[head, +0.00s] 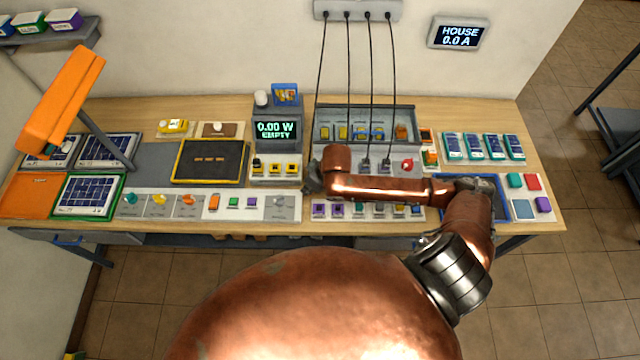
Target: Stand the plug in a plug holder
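Several black cables hang from a grey wall box (358,10) down to the workbench. The two right-hand cables end in small grey plugs (386,164), upright on the grey panel behind my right arm. The leftmost cable (319,90) runs down to beside my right gripper; its plug is not clearly visible. My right gripper (311,180) is low over the middle of the bench, left of the other plugs. My copper arm and wrist hide much of it, so its fingers and any hold on a plug cannot be made out. My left gripper is out of view.
A display (276,130) reads 0.00 W, EMPTY. A grey open case (365,113) stands behind my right arm. An orange lamp-like panel (62,98) overhangs the left side. Solar panels (88,194), a black mat (208,160) and control strips crowd the bench. The wall screen (459,35) reads HOUSE 0.0 A.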

